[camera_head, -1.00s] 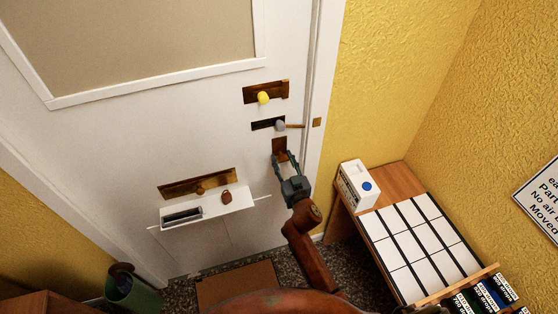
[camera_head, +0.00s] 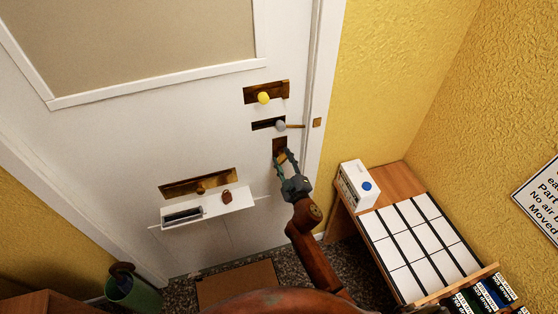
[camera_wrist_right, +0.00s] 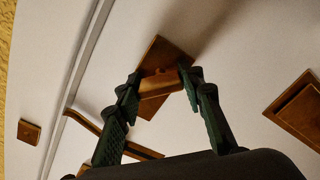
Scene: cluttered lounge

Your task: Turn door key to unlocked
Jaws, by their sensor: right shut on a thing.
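The door key (camera_wrist_right: 158,86) is a small brown piece standing out from a brown lock plate (camera_wrist_right: 158,52) on the white door (camera_head: 120,150). The plate (camera_head: 279,144) also shows in the head view, below the door's other fittings. My right gripper (camera_head: 284,157) reaches up to it from below. In the right wrist view its two dark green fingers (camera_wrist_right: 160,80) are on either side of the key, shut on it. In the head view the key is hidden by the fingers. My left gripper is not in view.
Above the lock are a yellow knob (camera_head: 264,98) and a grey knob (camera_head: 280,125) with a thin bar. A white shelf (camera_head: 208,206) is on the door at left. A wooden desk (camera_head: 391,180) with a white box (camera_head: 355,185) stands at right. A green bin (camera_head: 132,288) is at lower left.

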